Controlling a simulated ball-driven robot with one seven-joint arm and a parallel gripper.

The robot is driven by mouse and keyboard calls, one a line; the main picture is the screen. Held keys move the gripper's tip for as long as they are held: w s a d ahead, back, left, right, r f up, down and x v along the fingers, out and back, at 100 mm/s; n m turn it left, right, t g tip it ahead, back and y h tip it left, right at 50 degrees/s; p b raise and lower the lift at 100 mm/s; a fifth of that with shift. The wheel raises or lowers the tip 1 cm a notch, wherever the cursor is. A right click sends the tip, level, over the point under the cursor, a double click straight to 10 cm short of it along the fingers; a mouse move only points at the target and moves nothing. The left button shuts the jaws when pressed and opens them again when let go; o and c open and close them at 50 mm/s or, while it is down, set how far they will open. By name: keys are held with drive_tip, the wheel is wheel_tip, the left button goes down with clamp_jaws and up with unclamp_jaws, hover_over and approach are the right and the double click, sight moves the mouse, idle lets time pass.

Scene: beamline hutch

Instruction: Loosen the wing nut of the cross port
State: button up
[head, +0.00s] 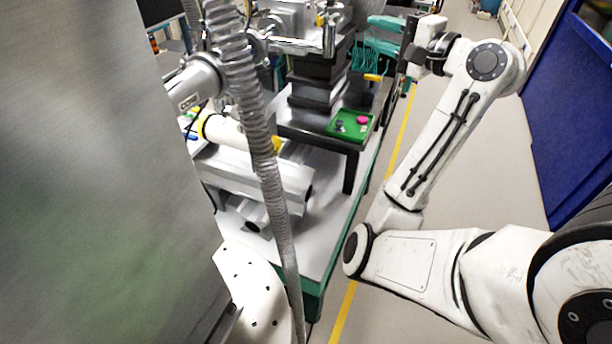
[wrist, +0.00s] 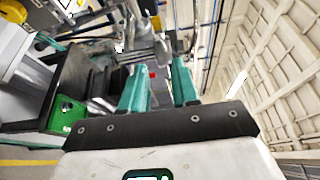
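Steel vacuum fittings (head: 300,45) stand on a dark block stack at the top of the head view. They also show beyond my fingers in the wrist view (wrist: 142,52). I cannot pick out the wing nut of the cross port for certain in either view. My gripper (head: 372,33) is to the right of the fittings, its teal fingers pointing toward them. In the wrist view my gripper (wrist: 160,80) has its two fingers well apart with nothing held between them. A small red spot (wrist: 152,74) shows between the fingers, too small to identify.
A green tray (head: 350,134) with a pink piece (head: 362,119) and a dark piece (head: 339,125) lies on the dark table below the fittings. A ribbed hose (head: 262,160) hangs in front. A blue panel (head: 570,110) stands at right. The floor aisle between is clear.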

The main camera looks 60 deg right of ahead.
drive_tip(key=w+a+f+n+g+y, duration=0.1)
drive_tip(key=a+f+n+g+y, duration=0.1)
drive_tip(key=a+f, duration=0.4)
drive_tip(key=w+a+f+n+g+y, duration=0.1)
drive_tip(key=a+f+n+g, duration=0.3)
drive_tip(key=f, duration=0.9)
drive_tip(key=w+a+f+n+g+y, duration=0.2)
drive_tip(key=a+f+n, duration=0.3)
drive_tip(key=a+f, duration=0.4)
drive_tip(key=shift+w+f+n+g+y, duration=0.3)
drive_tip(key=shift+w+f+g, duration=0.4)
drive_tip(key=shift+f, duration=0.05)
